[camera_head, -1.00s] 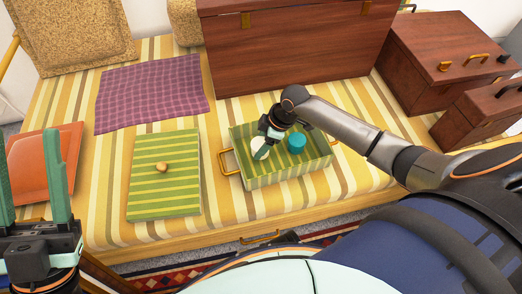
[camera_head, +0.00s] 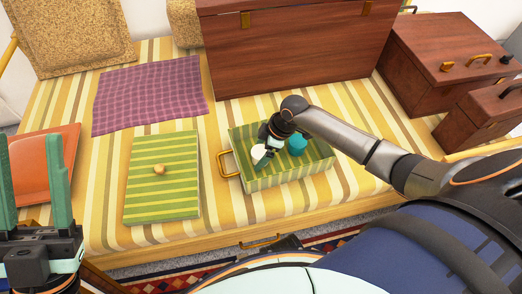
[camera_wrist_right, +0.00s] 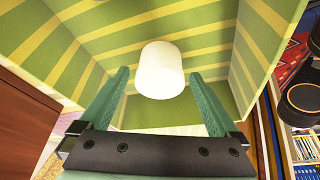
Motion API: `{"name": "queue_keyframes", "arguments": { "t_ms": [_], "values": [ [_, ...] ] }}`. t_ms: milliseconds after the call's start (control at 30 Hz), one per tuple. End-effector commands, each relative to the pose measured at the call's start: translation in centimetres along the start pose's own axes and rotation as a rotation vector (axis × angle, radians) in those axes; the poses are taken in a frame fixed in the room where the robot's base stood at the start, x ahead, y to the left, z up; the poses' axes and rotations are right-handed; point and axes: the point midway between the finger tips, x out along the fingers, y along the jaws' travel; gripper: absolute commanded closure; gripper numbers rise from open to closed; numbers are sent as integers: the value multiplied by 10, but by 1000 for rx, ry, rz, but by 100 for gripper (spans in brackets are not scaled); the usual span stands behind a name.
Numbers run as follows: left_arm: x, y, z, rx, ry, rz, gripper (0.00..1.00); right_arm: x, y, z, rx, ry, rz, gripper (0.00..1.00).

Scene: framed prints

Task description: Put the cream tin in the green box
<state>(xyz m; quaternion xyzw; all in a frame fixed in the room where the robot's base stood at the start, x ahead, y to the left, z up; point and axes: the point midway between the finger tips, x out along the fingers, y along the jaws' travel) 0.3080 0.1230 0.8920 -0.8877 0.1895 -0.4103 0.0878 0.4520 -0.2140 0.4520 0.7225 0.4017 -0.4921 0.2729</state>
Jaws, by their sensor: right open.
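The cream tin (camera_wrist_right: 160,70) is a plain, pale cylinder. It is inside the green striped box (camera_head: 291,180), toward its left side in the head view. My right gripper (camera_head: 264,153) reaches down into the box at the tin and partly hides it. In the right wrist view the fingers of my right gripper (camera_wrist_right: 158,78) are apart, with the tin between their tips and a gap on each side. My left gripper (camera_head: 34,180) is at the left edge, its fingers upright, apart and empty.
A striped green lid (camera_head: 162,188) with a round knob lies left of the box. A large wooden chest (camera_head: 300,50) stands behind. A purple checked cloth (camera_head: 150,95) lies at back left.

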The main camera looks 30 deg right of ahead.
Motion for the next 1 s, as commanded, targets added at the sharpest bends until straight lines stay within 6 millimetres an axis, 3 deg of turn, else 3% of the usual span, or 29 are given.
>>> {"name": "queue_keyframes", "arguments": {
  "t_ms": [167,267,700,900,1000],
  "values": [
    [1,-1,-1,2,0,0,50,-4,0,-2,-1,0,1,3],
    [6,-3,-6,7,1,2,50,-17,0,-2,0,-2,1,3],
    [30,-17,-32,75,9,3,50,-106,0,-2,-1,-1,0,3],
    [32,-20,-31,75,-8,-10,50,-121,0,-3,0,5,4,3],
    [32,-20,-29,74,-13,-13,50,-119,-2,-14,-1,52,43,3]
  ]
}}
